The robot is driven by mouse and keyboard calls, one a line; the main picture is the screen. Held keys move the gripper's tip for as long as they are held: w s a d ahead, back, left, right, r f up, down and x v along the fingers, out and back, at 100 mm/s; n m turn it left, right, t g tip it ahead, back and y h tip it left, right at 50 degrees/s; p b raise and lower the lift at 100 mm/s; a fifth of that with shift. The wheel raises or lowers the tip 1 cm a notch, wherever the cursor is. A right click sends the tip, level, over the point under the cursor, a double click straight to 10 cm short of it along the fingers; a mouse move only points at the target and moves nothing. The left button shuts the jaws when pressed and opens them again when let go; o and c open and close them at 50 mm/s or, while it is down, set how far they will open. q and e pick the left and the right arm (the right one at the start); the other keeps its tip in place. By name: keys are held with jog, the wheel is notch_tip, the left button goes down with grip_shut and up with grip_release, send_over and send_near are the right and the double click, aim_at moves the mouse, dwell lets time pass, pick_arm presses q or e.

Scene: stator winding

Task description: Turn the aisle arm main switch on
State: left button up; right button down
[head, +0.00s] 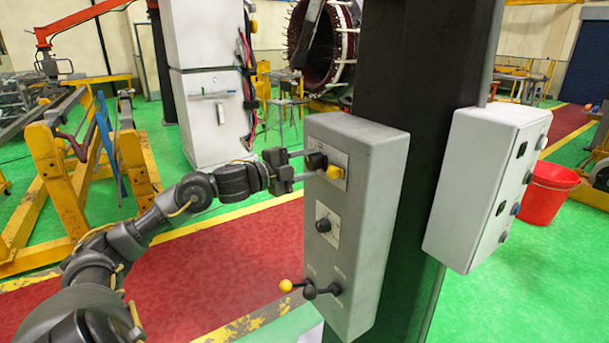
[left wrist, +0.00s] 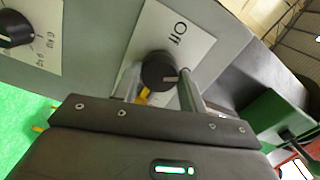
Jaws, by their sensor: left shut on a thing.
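The grey control box (head: 371,220) is on a dark column. Its upper plate carries a black rotary knob (head: 317,161) with a yellow part (head: 336,172) beside it. My left gripper (head: 303,166) reaches in from the left and is shut on this knob. In the left wrist view, the black knob (left wrist: 158,71) sits between my two fingers, in front of a white plate with a printed label. The label is at an angle, and I cannot surely tell the switch's setting. My right gripper is out of view.
Below on the box are a second black knob (head: 323,225) and levers with a yellow ball (head: 286,286) and black balls. A white box (head: 480,185) hangs on the column's right side. A red bucket (head: 546,193) stands behind it. Yellow frames (head: 60,180) stand at left.

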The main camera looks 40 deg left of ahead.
pick_arm(q)
jog(key=m+b, duration=0.3)
jog(key=m, duration=0.1)
jog(key=shift+f, duration=0.15)
jog(key=shift+m+b, duration=0.65)
jog(key=shift+m, duration=0.05)
jog(key=o, duration=1)
jog(key=shift+c, duration=0.2)
jog(key=shift+s+a, duration=0.1)
